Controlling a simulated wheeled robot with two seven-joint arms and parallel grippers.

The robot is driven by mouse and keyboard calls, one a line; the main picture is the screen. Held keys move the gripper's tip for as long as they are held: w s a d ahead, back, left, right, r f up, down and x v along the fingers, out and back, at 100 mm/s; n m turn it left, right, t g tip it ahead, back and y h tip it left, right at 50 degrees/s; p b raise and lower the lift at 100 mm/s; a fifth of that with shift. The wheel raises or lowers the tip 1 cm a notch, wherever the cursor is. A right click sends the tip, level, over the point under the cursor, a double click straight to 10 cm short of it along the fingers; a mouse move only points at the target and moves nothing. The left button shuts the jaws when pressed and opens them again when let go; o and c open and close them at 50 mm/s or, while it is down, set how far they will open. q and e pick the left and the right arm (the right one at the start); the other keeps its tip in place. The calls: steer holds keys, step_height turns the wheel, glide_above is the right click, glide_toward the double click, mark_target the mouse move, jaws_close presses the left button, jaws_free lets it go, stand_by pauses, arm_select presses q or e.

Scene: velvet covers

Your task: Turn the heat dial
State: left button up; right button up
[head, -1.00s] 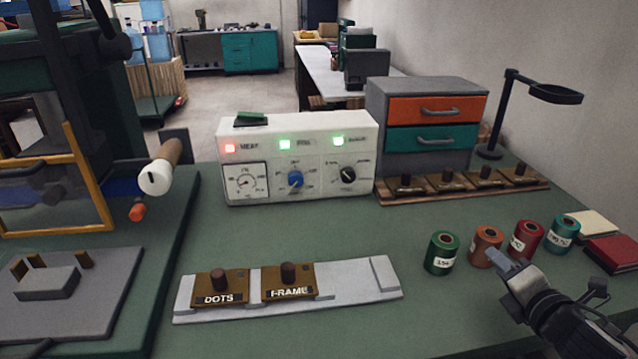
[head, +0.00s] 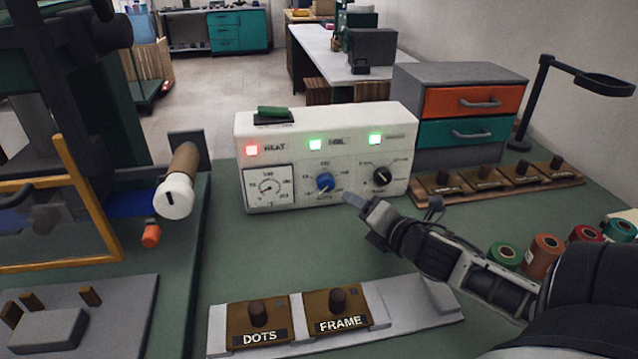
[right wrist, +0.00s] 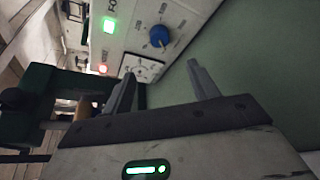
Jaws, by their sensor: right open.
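The control box (head: 290,140) is white and stands on the green bench. Its front carries a blue dial (head: 324,181) in the middle, ringed by printed marks. A red lamp labelled HEAT and a white gauge (head: 268,188) are on its left. My right gripper (head: 352,201) is open and empty, just in front and to the right of the blue dial, apart from it. In the right wrist view the blue dial (right wrist: 158,36) lies beyond the open fingertips (right wrist: 160,72), roughly between them. My left gripper is out of view.
A black knob (head: 381,176) is on the box's right. A metal rail (head: 430,306) with DOTS and FRAME blocks lies in front. A press (head: 150,225) with a wooden handle stands left. Drawers (head: 470,105) and spools (head: 543,258) are right.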

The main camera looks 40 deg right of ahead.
mark_target(327, 186)
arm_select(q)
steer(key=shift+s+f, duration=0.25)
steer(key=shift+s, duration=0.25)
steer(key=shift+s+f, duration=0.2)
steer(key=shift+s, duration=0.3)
arm_select(e)
steer(key=x, duration=1.4)
steer(key=c, duration=1)
